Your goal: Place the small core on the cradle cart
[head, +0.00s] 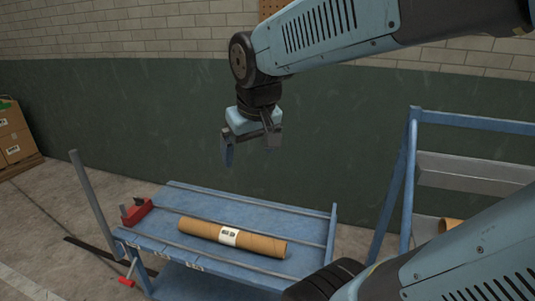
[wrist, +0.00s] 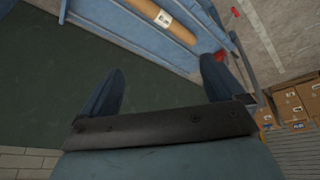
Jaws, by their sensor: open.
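One brown cardboard core (head: 232,238) with a white label lies lengthwise on the blue cradle cart (head: 190,197), between its grey rails. The same core (wrist: 152,12) shows at the top of the wrist view, cut off by the frame edge, on the cart (wrist: 190,62). My gripper (head: 249,153) hangs in the air above and behind the cart, apart from the core. In the wrist view its two fingers stand wide apart with nothing between them (wrist: 162,88). A second brown core end (head: 450,224) shows on the blue rack at the right, mostly hidden by my arm.
The blue rack (head: 409,185) with grey shelves stands right of the cart. A red clamp-like part (head: 137,211) sits at the cart's left end, near an upright grey handle (head: 93,203). Cardboard boxes (head: 14,134) stand at far left. A dark green wall (head: 130,120) is behind.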

